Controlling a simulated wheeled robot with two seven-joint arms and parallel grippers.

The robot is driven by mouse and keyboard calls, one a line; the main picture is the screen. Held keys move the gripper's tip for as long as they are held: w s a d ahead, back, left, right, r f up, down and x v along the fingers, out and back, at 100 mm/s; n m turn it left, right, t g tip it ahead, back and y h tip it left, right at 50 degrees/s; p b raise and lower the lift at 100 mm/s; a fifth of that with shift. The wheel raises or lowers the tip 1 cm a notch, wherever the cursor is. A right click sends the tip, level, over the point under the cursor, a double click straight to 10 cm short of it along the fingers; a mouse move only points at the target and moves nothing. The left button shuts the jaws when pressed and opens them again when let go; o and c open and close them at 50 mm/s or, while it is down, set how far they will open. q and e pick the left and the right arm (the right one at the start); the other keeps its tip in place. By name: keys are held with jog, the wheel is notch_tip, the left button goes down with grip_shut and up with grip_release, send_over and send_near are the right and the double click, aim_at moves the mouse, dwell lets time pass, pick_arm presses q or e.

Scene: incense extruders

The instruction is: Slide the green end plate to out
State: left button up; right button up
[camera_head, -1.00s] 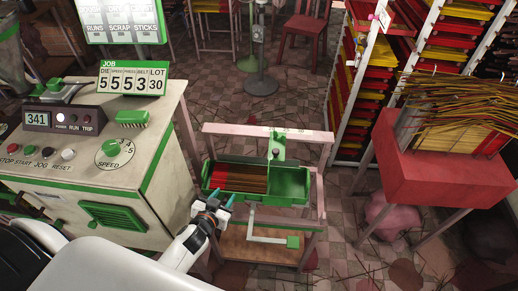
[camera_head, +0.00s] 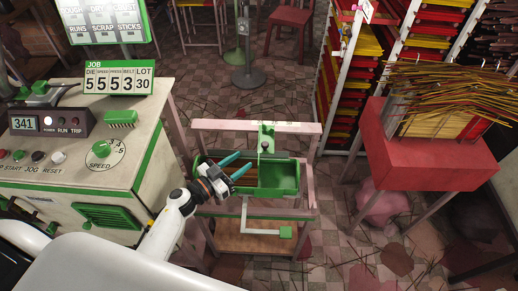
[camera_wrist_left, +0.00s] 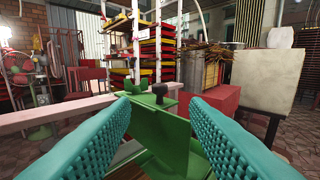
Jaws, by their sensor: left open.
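The green end plate (camera_head: 266,140) stands upright, with a dark knob on it, at the pale pink rail over the green trough (camera_head: 290,178). In the left wrist view the end plate (camera_wrist_left: 160,132) and its knob are ahead, between my fingers. My left gripper (camera_head: 242,164) is open, with teal fingers spread, over the trough to the left of and nearer than the plate. Its fingers look apart from the plate. The gripper (camera_wrist_left: 160,140) holds nothing. My left wrist hides much of the trough's left part and the sticks in it. My right gripper is out of view.
The pale pink rail (camera_head: 215,125) crosses behind the trough. The cream machine (camera_head: 60,175) stands at the left. A red stand (camera_head: 425,155) with incense sticks is at the right, behind open floor. A green-ended bar (camera_head: 285,232) sits below the trough.

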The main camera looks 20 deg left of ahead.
aim_at(262, 147)
pick_arm(q)
jog(key=b+x, duration=0.2)
jog(key=x, duration=0.6)
jog(key=shift+w+d+f, duration=0.1)
jog(key=shift+w+d, duration=0.05)
jog(key=shift+w, duration=0.1)
grip_shut()
